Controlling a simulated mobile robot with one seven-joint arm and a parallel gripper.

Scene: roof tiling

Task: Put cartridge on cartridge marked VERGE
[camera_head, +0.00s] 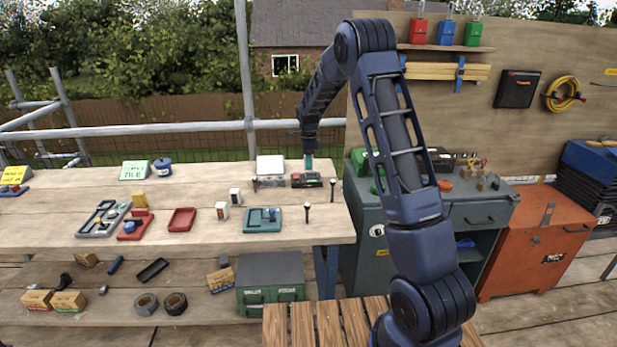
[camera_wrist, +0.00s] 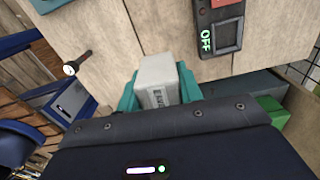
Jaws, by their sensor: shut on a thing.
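My gripper (camera_head: 308,160) is over the far right part of the workbench, behind a dark tool with a red and black switch box. In the wrist view its teal fingers (camera_wrist: 157,92) are shut on a pale grey-white block, the cartridge (camera_wrist: 156,72). Dark lettering on its face is partly hidden and I cannot read it fully. Two small upright white blocks, one with a red side (camera_head: 222,210) and one with a dark side (camera_head: 235,196), stand mid-bench and may be cartridges. No VERGE marking is legible.
The switch box (camera_wrist: 222,32), marked OFF, lies close to the held block. A teal tray (camera_head: 250,225), a red tray (camera_head: 181,219) and a grey tray (camera_head: 93,229) lie on the bench. Bare wood shows between them.

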